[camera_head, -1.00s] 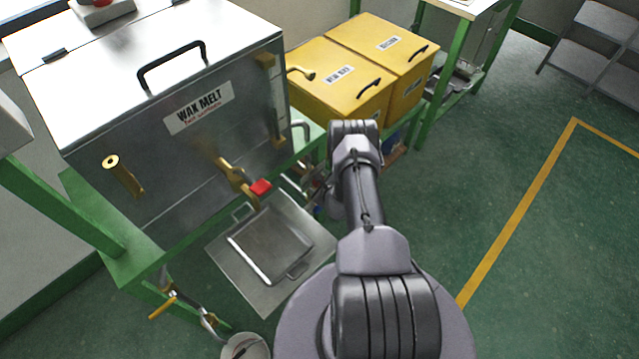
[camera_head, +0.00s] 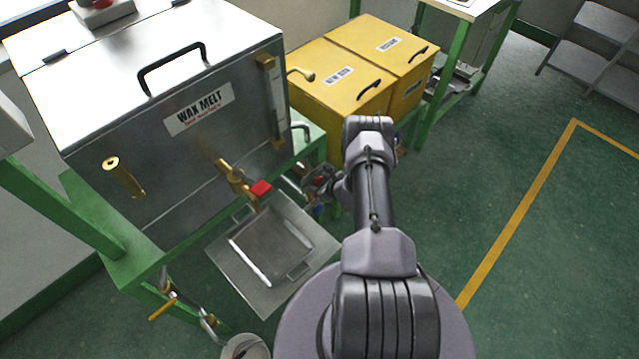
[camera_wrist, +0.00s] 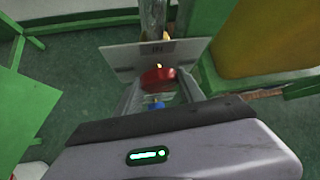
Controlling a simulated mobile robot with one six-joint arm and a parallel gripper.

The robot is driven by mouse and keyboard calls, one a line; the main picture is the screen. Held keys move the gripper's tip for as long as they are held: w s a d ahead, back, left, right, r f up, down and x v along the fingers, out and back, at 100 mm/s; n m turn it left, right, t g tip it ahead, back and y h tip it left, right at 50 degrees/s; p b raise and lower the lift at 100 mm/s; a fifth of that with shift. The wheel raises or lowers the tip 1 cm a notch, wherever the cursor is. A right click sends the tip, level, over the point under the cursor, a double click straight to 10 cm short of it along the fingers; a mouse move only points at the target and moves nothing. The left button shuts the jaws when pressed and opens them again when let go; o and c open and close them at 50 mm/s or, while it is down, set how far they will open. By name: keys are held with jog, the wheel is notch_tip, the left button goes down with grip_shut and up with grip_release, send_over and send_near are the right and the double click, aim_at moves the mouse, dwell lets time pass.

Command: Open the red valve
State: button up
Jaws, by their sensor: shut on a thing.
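The red valve (camera_wrist: 158,77) has a round red handle and sits between my gripper's fingers in the wrist view. My gripper (camera_wrist: 160,88) is shut on it, one finger on each side. In the head view my gripper (camera_head: 319,183) is low beside the right end of the wax melt tank's green stand, mostly hidden behind my wrist. A small blue part (camera_wrist: 156,105) shows just below the red handle in the wrist view. How far the valve is turned cannot be told.
The steel wax melt tank (camera_head: 150,130) has a separate brass tap with a red block (camera_head: 260,188). A metal tray (camera_head: 268,245) lies below it. Yellow boxes (camera_head: 345,75) stand behind my wrist. The green floor at right (camera_head: 530,240) is clear.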

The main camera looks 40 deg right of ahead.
jog(key=m+y, duration=0.1)
jog(key=y, duration=0.2)
jog(key=shift+d+m, duration=0.2)
jog(key=shift+m, duration=0.2)
jog(key=shift+m+y, duration=0.7)
jog(key=shift+y, duration=0.7)
jog(key=o, duration=1.4)
jog(key=shift+c, duration=0.2)
jog(key=p+v, duration=0.6)
jog(key=v, duration=1.1)
jog(key=shift+d+r, duration=0.25)
